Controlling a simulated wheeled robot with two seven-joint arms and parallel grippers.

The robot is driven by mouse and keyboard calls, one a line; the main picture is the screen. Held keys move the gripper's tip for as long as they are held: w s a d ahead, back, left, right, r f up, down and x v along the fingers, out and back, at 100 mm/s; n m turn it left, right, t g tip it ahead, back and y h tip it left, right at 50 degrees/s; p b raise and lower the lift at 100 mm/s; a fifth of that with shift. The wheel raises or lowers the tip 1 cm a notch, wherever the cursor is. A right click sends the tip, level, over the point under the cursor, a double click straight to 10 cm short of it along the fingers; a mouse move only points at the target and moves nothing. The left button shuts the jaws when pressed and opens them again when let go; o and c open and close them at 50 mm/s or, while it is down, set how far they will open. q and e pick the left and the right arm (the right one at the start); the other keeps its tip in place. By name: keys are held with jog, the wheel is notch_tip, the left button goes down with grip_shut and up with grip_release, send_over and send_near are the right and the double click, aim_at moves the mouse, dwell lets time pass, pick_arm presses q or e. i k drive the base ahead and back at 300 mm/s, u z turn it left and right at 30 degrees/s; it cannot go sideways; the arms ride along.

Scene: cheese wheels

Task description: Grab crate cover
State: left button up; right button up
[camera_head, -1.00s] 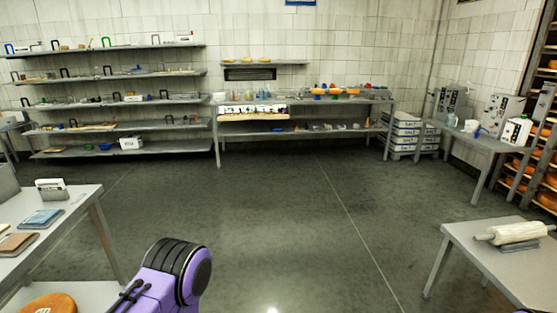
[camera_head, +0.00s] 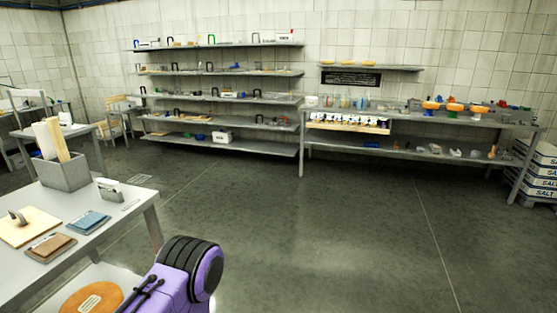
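I cannot make out with certainty which thing is the crate cover. A pale flat board with a small handle (camera_head: 28,230) lies on the left table. A stack of white crates marked SALT (camera_head: 543,172) stands at the far right, partly cut off by the frame edge. A purple and black part of my arm shows at the bottom, left of the middle. No fingers of either gripper show.
The left table (camera_head: 133,208) also holds a grey box with upright boards (camera_head: 66,174), a blue pad (camera_head: 89,221) and a brown pad (camera_head: 50,247). Laden shelves (camera_head: 270,148) and a long workbench (camera_head: 420,148) line the back wall. The middle floor is clear.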

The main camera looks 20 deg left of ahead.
aim_at(19, 229)
jog(key=u, duration=0.9)
jog(key=i, duration=0.85)
jog(key=u, duration=0.95)
